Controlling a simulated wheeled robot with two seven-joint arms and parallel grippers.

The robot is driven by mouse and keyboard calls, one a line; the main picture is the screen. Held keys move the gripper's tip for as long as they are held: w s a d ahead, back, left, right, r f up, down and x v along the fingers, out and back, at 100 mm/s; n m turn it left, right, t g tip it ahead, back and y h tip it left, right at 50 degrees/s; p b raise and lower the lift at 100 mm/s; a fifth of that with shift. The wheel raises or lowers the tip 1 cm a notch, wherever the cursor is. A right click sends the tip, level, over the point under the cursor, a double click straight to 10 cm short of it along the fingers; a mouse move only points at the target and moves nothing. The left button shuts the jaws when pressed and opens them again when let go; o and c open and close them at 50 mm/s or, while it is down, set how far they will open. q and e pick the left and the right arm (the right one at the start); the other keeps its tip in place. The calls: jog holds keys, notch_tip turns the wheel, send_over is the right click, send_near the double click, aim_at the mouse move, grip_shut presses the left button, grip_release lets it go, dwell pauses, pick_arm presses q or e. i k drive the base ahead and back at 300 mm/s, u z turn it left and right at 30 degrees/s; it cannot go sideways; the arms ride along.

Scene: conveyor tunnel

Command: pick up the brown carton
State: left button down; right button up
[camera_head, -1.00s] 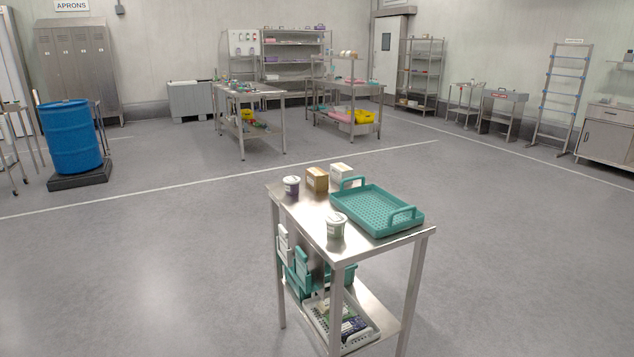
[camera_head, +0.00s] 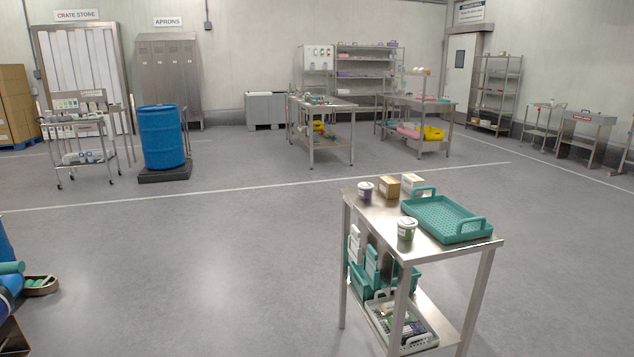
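The brown carton (camera_head: 389,187) stands on the top of a steel table (camera_head: 377,214) at the right of the head view. It is near the table's far edge, between a purple-sided tub (camera_head: 366,191) on its left and a white carton (camera_head: 412,184) on its right. Part of its right side is close to the white carton. Neither of my grippers shows in the head view.
A green tray (camera_head: 443,219) with raised handles covers the table's right part. A second tub (camera_head: 406,229) stands at the front edge. The lower shelf holds green bins and a grey basket (camera_head: 411,341). Open floor lies left of the table.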

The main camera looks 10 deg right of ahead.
aim_at(388, 186)
jog(key=u, duration=0.6)
jog(key=i, duration=1.75)
jog(key=z, duration=0.9)
